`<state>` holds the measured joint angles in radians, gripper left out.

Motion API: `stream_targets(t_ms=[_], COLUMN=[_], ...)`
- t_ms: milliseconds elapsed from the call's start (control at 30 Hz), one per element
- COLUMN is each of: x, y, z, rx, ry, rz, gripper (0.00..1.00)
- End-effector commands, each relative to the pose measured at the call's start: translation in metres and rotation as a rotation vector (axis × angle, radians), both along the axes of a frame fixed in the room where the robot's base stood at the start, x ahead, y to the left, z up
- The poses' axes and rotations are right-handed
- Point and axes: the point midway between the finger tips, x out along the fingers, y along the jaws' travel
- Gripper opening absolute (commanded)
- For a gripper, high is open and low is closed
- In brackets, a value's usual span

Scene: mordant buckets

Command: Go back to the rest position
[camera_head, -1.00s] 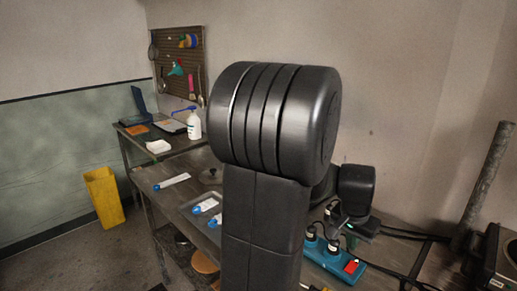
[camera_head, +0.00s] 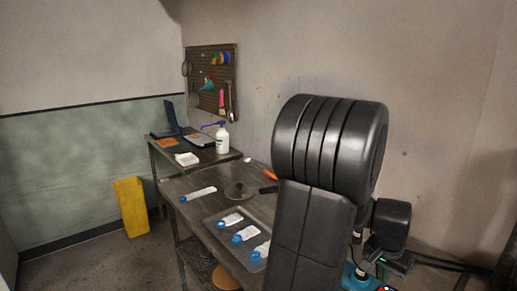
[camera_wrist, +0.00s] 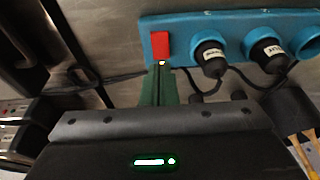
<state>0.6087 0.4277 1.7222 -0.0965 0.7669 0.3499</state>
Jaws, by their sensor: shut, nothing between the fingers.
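In the wrist view, my gripper (camera_wrist: 158,84) is shut, its green fingers together with nothing held. Beyond the fingertips is a blue power strip (camera_wrist: 225,30) with a red switch and black plugs; whether the tips touch it I cannot tell. In the head view, my black arm stands large at the right of centre, with the wrist low behind it. The arm hides part of the table and most of the power strip (camera_head: 358,278).
The metal table (camera_head: 190,215) bears a tray (camera_head: 213,222) with several blue-capped, white-labelled tubes, another such tube (camera_head: 198,194) and a round lid (camera_head: 240,190). A white spray bottle (camera_head: 222,140) stands farther back. Black cables run near the power strip.

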Motion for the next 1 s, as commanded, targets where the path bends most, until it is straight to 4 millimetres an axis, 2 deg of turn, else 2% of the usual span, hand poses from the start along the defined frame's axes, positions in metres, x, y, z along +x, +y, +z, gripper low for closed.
stream_targets(t_ms=[367,600,767,1000], x=[0.0,0.003,0.006,-0.003], y=[0.0,-0.003,-0.002,0.011], z=[0.0,-0.013,-0.006,0.022], rx=[0.001,0.002,0.001,-0.004], ry=[0.001,0.002,0.001,-0.005], rz=[0.0,0.001,0.004,0.006], gripper=[0.0,0.0,0.0,0.0])
